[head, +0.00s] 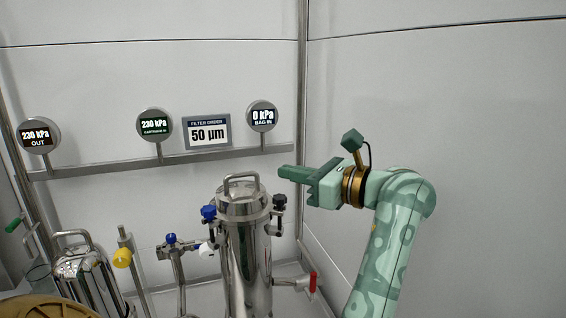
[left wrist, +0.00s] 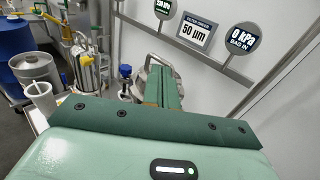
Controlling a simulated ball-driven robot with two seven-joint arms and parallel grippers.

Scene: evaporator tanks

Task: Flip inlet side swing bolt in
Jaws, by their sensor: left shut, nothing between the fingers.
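A steel filter housing (head: 248,262) stands upright with its lid (head: 243,203) on top, under a loop handle. A swing bolt with a black knob (head: 279,202) stands at the lid's right edge, and one with a blue knob (head: 208,213) at its left edge. A white knob (head: 206,249) shows lower on the left. I cannot tell which bolt is the inlet side one. My left gripper (head: 281,172) is shut and empty, above the black knob and apart from it. In the left wrist view its fingers (left wrist: 161,84) hide part of the housing; a blue knob (left wrist: 125,71) shows beside them.
A rail (head: 100,166) on the back wall carries gauges and a filter order sign (head: 207,132). A red valve handle (head: 313,282) sticks out low right of the housing. Another steel vessel (head: 85,275) and a yellow knob (head: 122,257) are left. The right wall is bare.

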